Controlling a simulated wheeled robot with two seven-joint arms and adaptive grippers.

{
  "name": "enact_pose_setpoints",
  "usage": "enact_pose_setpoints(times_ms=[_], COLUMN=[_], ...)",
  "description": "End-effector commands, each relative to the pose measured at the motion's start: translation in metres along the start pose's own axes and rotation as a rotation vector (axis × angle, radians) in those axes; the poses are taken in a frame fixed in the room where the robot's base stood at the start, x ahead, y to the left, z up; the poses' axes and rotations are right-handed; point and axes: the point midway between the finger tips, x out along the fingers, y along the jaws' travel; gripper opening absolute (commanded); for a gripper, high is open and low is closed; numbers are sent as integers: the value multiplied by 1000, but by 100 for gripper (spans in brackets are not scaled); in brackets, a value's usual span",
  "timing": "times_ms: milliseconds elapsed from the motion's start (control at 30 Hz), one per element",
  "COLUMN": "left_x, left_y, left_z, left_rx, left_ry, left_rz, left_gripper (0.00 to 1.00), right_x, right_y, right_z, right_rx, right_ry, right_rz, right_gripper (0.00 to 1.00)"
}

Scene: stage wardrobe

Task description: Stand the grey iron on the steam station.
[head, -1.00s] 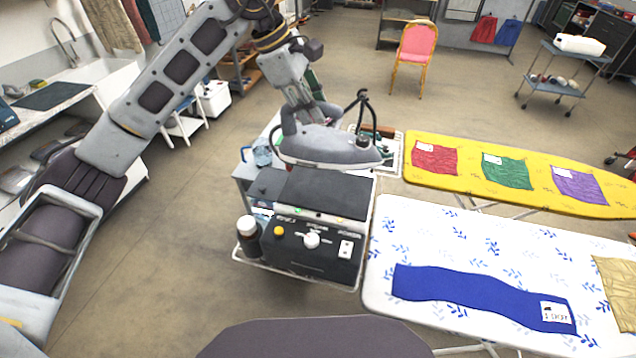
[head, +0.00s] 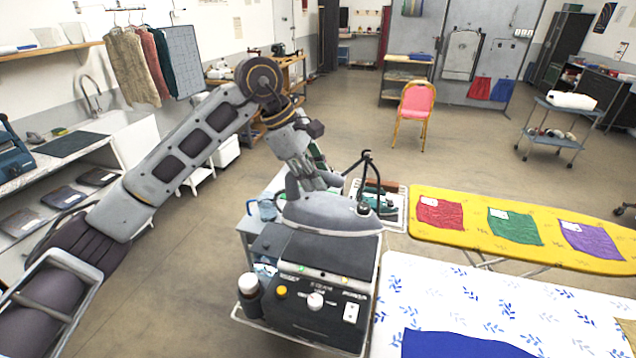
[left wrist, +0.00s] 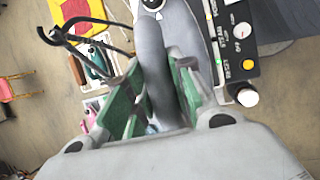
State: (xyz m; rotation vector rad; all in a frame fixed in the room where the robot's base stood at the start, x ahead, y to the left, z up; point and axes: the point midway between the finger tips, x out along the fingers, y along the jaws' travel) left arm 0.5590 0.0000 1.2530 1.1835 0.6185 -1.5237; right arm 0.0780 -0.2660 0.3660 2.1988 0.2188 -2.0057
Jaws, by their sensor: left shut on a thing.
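The grey iron (head: 330,212) is at the far edge of the steam station, its soleplate side down, roughly level. My left gripper (head: 312,182) is shut on its handle from above. In the left wrist view the grey handle (left wrist: 153,65) lies between the green finger pads of the left gripper (left wrist: 155,85). The steam station (head: 312,300) is a black box with knobs and a dark sloping top plate (head: 325,255). I cannot tell whether the iron touches the plate. My right gripper is not in view.
A dark bottle with a white cap (head: 249,292) stands at the station's left. Behind right is a white tray (head: 398,222) with a teal iron (head: 372,202) and a black cord stand (head: 362,165). The yellow board (head: 470,240) and white board (head: 440,305) fill the right.

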Motion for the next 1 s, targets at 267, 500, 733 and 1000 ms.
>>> enact_pose_setpoints(times_ms=[267, 500, 733, 1000], left_x=[24, 38, 41, 42], left_y=[-5, -8, -8, -9], left_z=[-9, -15, -16, -17], left_rx=[0, 1, 2, 1], left_ry=[-3, -2, -3, -3], left_rz=[1, 3, 4, 3], left_gripper=[0, 0, 0, 0], right_x=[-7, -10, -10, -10], right_y=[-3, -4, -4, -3], right_z=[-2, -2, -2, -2], right_rx=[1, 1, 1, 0], right_ry=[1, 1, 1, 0], right_rz=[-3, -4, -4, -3], right_gripper=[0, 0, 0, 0])
